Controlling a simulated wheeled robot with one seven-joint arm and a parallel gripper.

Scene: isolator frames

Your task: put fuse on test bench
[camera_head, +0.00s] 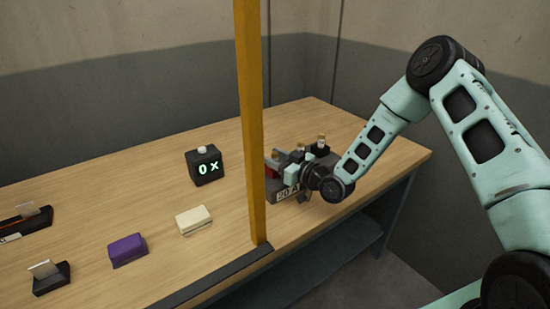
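My gripper (298,177) is at the right part of the wooden bench, low over a grey block with a "20 A" label (288,194). The wrist and the block overlap in the picture, so I cannot tell whether the fingers are open or shut, or touch anything. A small red part (270,170) shows at the left of the gripper. Small pieces with pale or brassy tops (321,142) stand just behind it. I cannot make out for sure which piece is the fuse. A black box with a green "0 X" display (205,167) stands left of the post.
A yellow upright post (252,120) rises from the bench's front edge, left of my gripper. A cream block (194,220), a purple block (127,249) and black holders with clear plates (50,277) lie on the left. The wooden top (150,185) between them is bare.

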